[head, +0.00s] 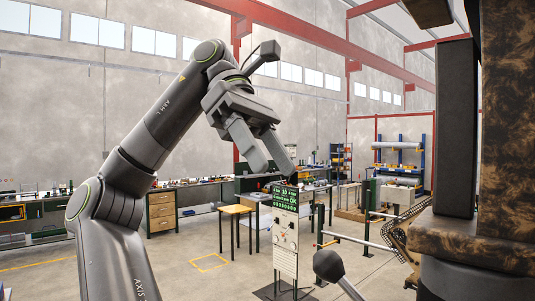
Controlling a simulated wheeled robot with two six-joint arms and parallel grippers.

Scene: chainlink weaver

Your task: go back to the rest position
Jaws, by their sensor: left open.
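My left arm rises from the lower left of the head view and bends over near the top. My left gripper (269,170) hangs from it, with its two fingers pointing down and to the right. The fingers are apart and nothing is between them. In the picture the fingertips lie just above and left of the control panel; how far apart they are in depth I cannot tell. My right gripper does not show.
A control panel on a post (286,235) stands near the middle. A small yellow-topped table (236,210) is left of it. Workbenches line the back wall. A metal rail (358,241) and a chain-like track (402,233) are at right. Open floor lies at lower left.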

